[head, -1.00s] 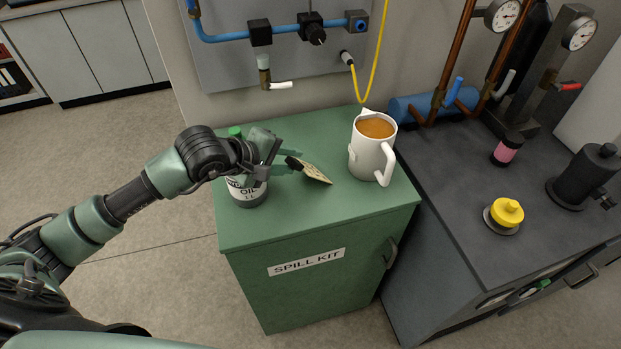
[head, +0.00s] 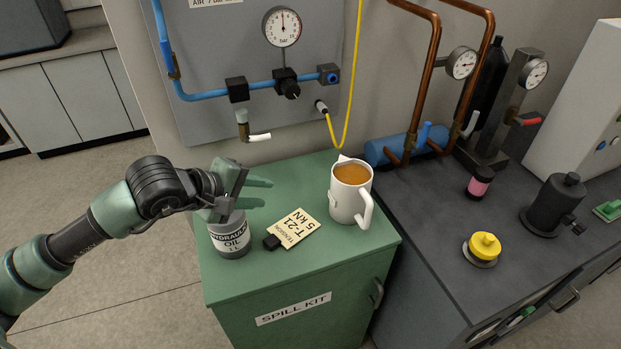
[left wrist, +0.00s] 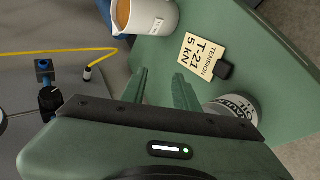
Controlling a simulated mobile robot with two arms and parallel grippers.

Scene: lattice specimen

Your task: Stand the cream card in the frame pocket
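The cream card (head: 296,229), printed "TENSION T-21 5 kN", lies face up on the green cabinet top, with a black block (head: 272,242) at one end. The card also shows in the left wrist view (left wrist: 201,55). My left gripper (head: 266,192) is open and empty, above the cabinet top and to the upper left of the card in the head view. In the left wrist view its two fingers (left wrist: 161,77) are apart, with bare green top between them. I cannot make out a frame pocket in either view. My right gripper is not in view.
A white mug (head: 347,205) of brown liquid stands right of the card. An oil can (head: 229,238) stands left, below my gripper. A yellow hose (head: 350,105) hangs behind. The dark bench (head: 430,215) at right holds a yellow knob (head: 484,245) and a pink-banded bottle (head: 478,184).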

